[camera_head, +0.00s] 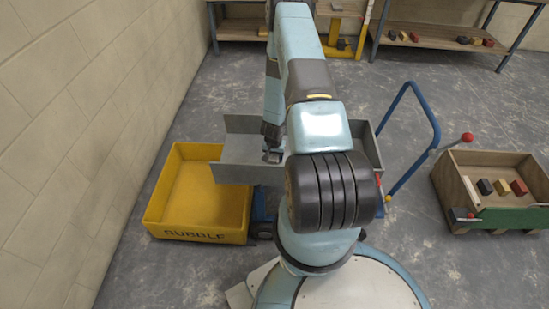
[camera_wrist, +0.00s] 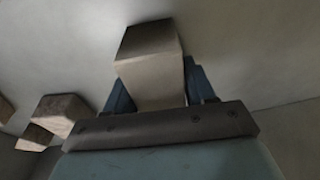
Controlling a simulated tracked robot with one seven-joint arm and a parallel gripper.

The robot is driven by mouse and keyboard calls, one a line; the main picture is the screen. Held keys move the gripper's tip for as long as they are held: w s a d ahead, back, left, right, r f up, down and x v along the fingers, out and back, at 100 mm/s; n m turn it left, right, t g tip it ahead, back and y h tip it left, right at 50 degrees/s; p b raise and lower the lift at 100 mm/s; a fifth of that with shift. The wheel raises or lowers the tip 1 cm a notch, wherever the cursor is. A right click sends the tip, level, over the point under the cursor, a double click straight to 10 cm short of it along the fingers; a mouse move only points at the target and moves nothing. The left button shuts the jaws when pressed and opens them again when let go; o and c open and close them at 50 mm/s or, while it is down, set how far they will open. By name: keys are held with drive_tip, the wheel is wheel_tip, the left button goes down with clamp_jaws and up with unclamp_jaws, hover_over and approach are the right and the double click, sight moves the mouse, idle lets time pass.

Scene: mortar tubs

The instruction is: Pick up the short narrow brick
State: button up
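My gripper (camera_wrist: 160,85) points into the grey trolley tub (camera_head: 238,172) in the head view, where its end (camera_head: 271,148) shows beside my arm. In the wrist view a short pale brick (camera_wrist: 150,75) with a darker end face stands between the two blue fingers. Both fingers appear to touch its sides, so the gripper looks shut on it. A brownish block (camera_wrist: 63,110) lies to the left, with a smaller block (camera_wrist: 36,138) by it. My arm and the tub's walls hide most of the tub's inside in the head view.
A yellow rubble bin (camera_head: 195,205) stands left of the tub. The trolley's blue handle (camera_head: 412,125) rises to the right. A wooden crate (camera_head: 450,195) with several small bricks is at far right. Benches (camera_head: 440,38) stand at the back. A block wall is on the left.

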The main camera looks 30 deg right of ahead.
drive_tip(key=c, duration=0.9)
